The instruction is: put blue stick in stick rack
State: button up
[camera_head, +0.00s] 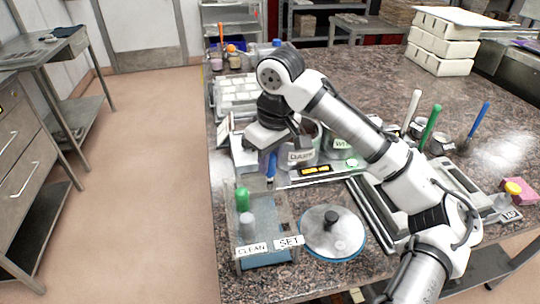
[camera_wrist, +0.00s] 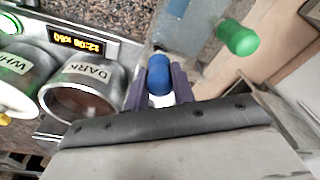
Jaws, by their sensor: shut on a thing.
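In the head view, my gripper (camera_head: 270,164) is shut on the blue stick (camera_head: 270,181) and holds it upright above the back of the stick rack (camera_head: 266,259). In the wrist view, the blue stick's rounded end (camera_wrist: 158,75) sits between the two purple fingers of my gripper (camera_wrist: 158,85). The rack is see-through with a bluish base and has CLEAN and SET labels at its front. A green stick (camera_head: 242,199) and a grey stick (camera_head: 247,226) stand on the CLEAN side. The blue stick's lower tip is hard to make out against the rack.
A round metal lid (camera_head: 333,231) with a black knob lies right of the rack. Metal pots labelled DARK (camera_head: 301,156) and WHITE stand behind, with a lit display. The green stick's end also shows in the wrist view (camera_wrist: 238,38). Free floor lies left of the counter.

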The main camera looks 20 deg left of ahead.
jog(key=shift+f+b, duration=0.5)
jog(key=shift+f, duration=0.55)
jog(key=o, duration=1.5)
jog(key=shift+c, duration=0.2)
jog(key=shift+r, duration=0.1)
notch_tip(320, 180, up, 7)
jog(key=p, duration=0.7)
